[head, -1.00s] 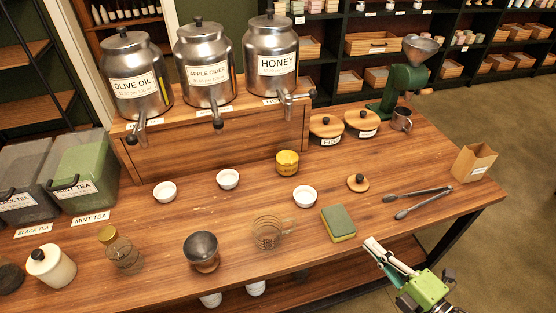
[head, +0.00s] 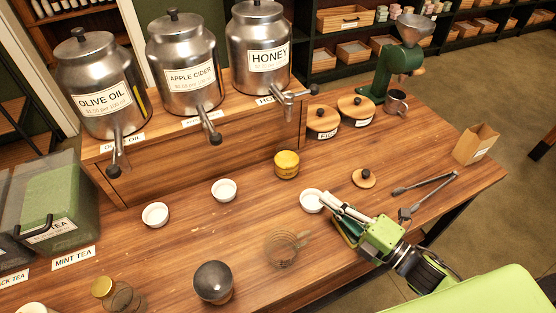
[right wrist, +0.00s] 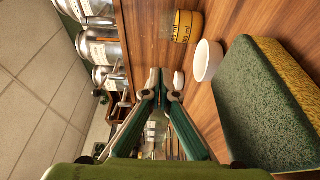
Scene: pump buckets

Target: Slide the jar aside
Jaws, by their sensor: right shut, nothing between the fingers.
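A small yellow jar (head: 287,164) stands upright on the wooden counter, in front of the drawer box under the steel dispensers. It also shows in the right wrist view (right wrist: 187,27), at the top, with a dark printed label. My right gripper (head: 331,204) is shut and empty, low over the counter, to the right of and nearer than the jar and apart from it. In the right wrist view its fingertips (right wrist: 160,84) are together, left of a white cup (right wrist: 208,61). That cup also shows in the head view (head: 311,201), close by the fingertips. My left gripper is out of view.
A green and yellow sponge (right wrist: 265,105) lies beside my right gripper. A glass measuring cup (head: 283,249), a dark-topped pot (head: 213,282) and a gold-lidded glass jar (head: 103,287) stand along the front. Tongs (head: 428,188) lie right. Bare counter shows left of the yellow jar.

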